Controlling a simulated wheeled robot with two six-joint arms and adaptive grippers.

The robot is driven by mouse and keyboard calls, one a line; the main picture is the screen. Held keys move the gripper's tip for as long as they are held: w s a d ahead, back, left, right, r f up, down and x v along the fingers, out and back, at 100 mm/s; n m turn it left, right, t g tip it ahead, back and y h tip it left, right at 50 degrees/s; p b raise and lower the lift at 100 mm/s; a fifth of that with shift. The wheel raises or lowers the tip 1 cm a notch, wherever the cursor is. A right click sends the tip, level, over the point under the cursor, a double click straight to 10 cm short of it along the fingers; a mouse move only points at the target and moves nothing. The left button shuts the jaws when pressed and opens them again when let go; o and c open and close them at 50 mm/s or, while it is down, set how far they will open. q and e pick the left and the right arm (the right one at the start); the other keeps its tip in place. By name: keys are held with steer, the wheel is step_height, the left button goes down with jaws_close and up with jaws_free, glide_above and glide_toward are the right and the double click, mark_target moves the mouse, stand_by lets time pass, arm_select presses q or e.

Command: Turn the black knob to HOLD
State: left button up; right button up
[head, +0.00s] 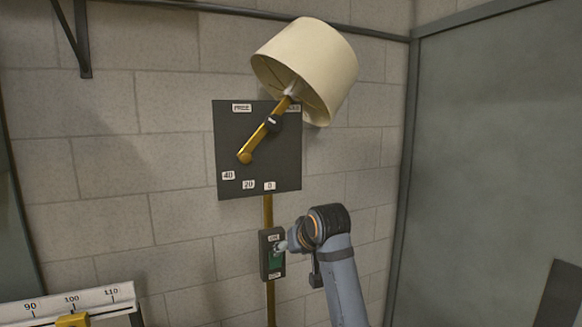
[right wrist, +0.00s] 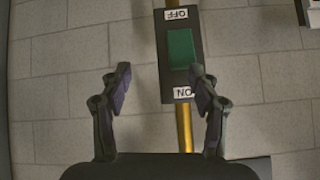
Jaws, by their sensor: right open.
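The black knob (head: 271,123) sits on the upper right part of the dark panel (head: 230,130), overlapping the slanted brass arm (head: 257,143). A small light mark shows on the knob; its exact direction is too small to tell. The FREE label (head: 242,108) is at the panel's upper left. Another label (head: 293,108) at the upper right is partly covered by the brass arm, so its word is not fully readable. My right gripper (head: 281,247) is below the panel, in front of the switch box. In the right wrist view my right gripper (right wrist: 160,72) is open and empty. My left gripper is not in view.
A cream lampshade (head: 310,65) tops the brass arm. Labels 40, 20 and 0 line the panel's lower part. The switch box (head: 265,262) with a green rocker (right wrist: 180,48) is on a brass pole (head: 267,212). A numbered scale (head: 75,303) is lower left.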

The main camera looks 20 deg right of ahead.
mark_target(276, 121)
steer(key=s+a+r+t+y, duration=0.1)
steer(key=s+r+t, duration=0.15)
steer(key=r, duration=1.55)
steer(key=s+a+r+t, duration=0.1)
steer(key=s+r, duration=0.3)
steer(key=r, duration=1.4)
steer(key=p+x, duration=0.5)
steer(key=x, duration=0.4)
steer(key=shift+w+f+p, duration=0.15)
steer(key=shift+w+p, duration=0.25)
steer(key=shift+w+a+f, duration=0.1)
steer(key=shift+w+f, duration=0.15)
steer(key=shift+w, duration=0.05)
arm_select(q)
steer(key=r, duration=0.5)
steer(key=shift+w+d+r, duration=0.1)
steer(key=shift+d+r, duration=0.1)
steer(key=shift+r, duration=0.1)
arm_select(e)
steer(key=c, duration=1.2)
